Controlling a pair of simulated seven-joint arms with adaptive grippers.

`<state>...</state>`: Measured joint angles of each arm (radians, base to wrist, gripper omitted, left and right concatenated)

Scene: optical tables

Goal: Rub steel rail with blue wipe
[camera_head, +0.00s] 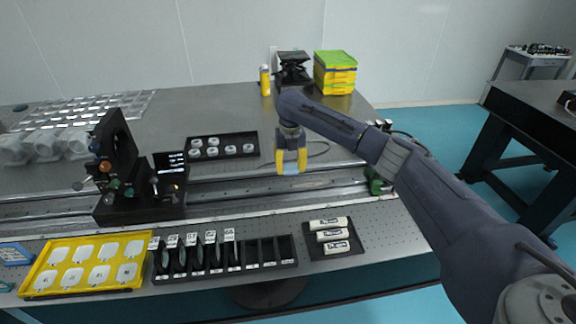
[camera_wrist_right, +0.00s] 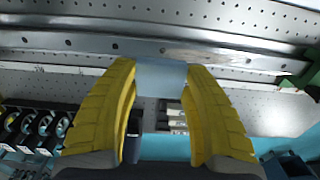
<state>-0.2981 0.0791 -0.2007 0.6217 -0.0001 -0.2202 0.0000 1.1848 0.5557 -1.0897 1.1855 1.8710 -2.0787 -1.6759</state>
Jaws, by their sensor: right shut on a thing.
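The steel rail (camera_head: 235,191) runs left to right across the optical table, and it also crosses the upper part of the right wrist view (camera_wrist_right: 70,42). A pale brownish patch (camera_wrist_right: 195,55) shows on it just beyond the fingers. My right gripper (camera_head: 291,171), with yellow fingers, is shut on the light blue wipe (camera_wrist_right: 162,77). The wipe also shows between the fingertips in the head view (camera_head: 290,168). It is at the rail; I cannot tell whether it touches. My left gripper is not in view.
A black optical mount (camera_head: 120,165) stands on the rail at left. A black tray of white round parts (camera_head: 222,146) lies behind the rail. In front are a yellow tray (camera_head: 88,262), a black slotted rack (camera_head: 265,252) and a dark mat with white tubes (camera_head: 335,250). A green part (camera_head: 375,182) sits at the rail's right end.

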